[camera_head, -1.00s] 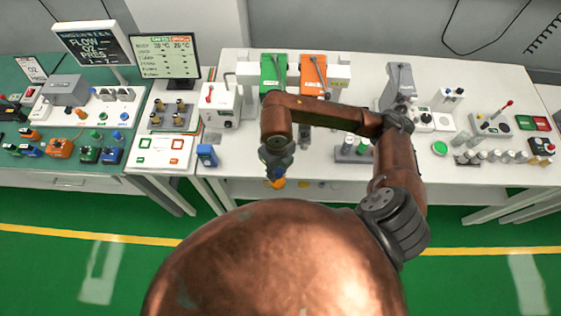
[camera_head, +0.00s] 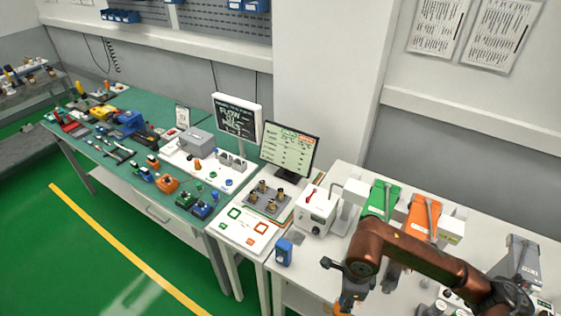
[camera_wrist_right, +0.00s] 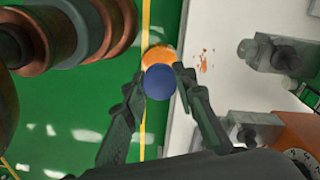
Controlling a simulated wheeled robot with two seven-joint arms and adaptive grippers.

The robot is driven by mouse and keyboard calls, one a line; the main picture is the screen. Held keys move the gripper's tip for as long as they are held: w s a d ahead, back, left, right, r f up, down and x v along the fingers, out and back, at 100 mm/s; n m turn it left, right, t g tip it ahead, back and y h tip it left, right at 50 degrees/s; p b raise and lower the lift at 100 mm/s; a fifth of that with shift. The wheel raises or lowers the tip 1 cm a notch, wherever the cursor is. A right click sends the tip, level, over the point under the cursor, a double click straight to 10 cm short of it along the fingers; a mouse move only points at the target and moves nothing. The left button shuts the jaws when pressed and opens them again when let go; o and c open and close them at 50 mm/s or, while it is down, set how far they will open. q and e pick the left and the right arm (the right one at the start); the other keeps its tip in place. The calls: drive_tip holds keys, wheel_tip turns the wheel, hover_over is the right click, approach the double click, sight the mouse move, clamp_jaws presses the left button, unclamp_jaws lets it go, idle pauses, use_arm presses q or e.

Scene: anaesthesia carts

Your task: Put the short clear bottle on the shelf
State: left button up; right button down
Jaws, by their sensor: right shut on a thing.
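My right gripper (camera_head: 345,291) is at the lower right of the head view, by the front edge of the white table. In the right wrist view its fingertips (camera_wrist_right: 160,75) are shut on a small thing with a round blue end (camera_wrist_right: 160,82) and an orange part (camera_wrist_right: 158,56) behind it. An orange bit (camera_head: 343,307) of it shows under the gripper in the head view. I cannot tell whether this is the short clear bottle; no other clear bottle can be made out. No shelf is clearly identifiable. My left gripper is not in view.
The white table (camera_head: 258,265) holds a monitor (camera_head: 290,149), a white box with a red lever (camera_head: 316,209), and green (camera_head: 378,201) and orange (camera_head: 423,214) devices. A blue block (camera_head: 284,251) stands near its front edge. A cluttered green-topped bench (camera_head: 120,168) is at left. Green floor is open.

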drive_tip(key=n, duration=0.2)
drive_tip(key=w+n+b, duration=0.1)
drive_tip(key=n, duration=0.1)
drive_tip(key=shift+w+d+f, duration=0.1)
drive_tip(key=shift+d+f, duration=0.1)
drive_tip(key=shift+f, duration=0.15)
use_arm(q)
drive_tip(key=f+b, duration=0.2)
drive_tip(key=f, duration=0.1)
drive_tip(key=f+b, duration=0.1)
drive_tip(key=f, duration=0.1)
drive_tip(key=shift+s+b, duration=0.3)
drive_tip(key=shift+b, duration=0.05)
use_arm(e)
drive_tip(key=w+n, duration=0.1)
drive_tip(key=n, duration=0.4)
drive_tip(key=w+d+n, duration=0.1)
drive_tip(key=w+n, duration=0.1)
drive_tip(key=n, duration=0.4)
drive_tip(key=w+f+n, duration=0.1)
drive_tip(key=n, duration=0.4)
drive_tip(key=shift+w+d, duration=0.35)
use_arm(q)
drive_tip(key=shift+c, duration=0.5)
use_arm(e)
drive_tip(key=shift+f, duration=0.1)
